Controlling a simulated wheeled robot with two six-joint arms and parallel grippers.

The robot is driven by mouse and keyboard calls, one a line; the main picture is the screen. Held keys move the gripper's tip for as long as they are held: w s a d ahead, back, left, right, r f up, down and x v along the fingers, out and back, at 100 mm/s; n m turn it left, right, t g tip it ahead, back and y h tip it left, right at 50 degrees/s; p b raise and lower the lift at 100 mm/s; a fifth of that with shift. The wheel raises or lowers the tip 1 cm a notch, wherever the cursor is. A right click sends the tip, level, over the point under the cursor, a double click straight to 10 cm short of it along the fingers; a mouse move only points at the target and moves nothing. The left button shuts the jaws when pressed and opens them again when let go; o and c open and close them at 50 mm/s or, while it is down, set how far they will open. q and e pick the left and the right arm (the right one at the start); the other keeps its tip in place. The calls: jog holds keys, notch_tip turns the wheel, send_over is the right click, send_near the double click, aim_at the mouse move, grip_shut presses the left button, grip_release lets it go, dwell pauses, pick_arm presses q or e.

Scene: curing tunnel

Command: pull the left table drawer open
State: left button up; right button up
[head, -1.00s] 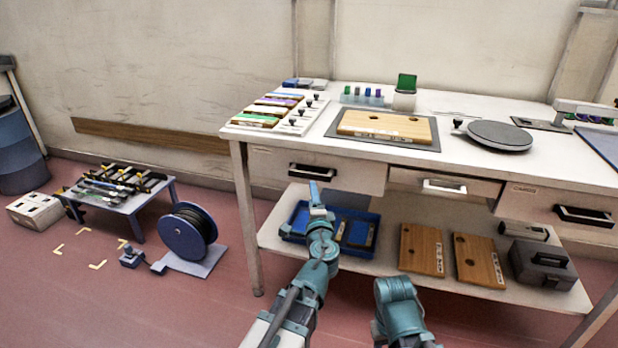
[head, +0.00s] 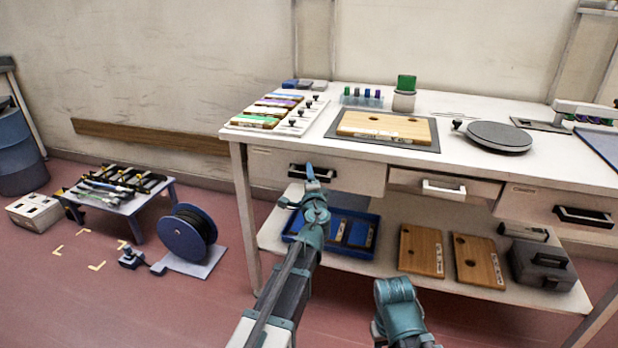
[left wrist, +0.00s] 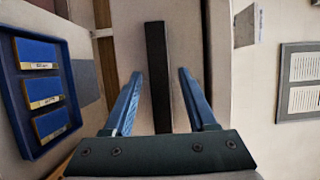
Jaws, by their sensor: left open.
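The left table drawer (head: 356,181) has a pale front under the tabletop and looks shut. Its dark bar handle (head: 326,173) is partly hidden behind my left gripper (head: 310,172) in the head view. In the left wrist view, the handle (left wrist: 158,60) runs upright through the picture, between the two blue fingers of my left gripper (left wrist: 158,74). The fingers are open, with a gap on each side of the handle. I cannot tell how deep they reach around it. My right gripper is not in view; only part of that arm shows.
A blue tray (head: 372,228) sits on the lower shelf (head: 385,262) below the drawer, beside wooden boards (head: 421,249). A middle drawer (head: 470,189) adjoins on the right. A cable reel (head: 187,234) stands on the floor at left. The floor before the table's left leg is clear.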

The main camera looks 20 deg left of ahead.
pick_arm(q)
grip_shut()
dwell(1.3)
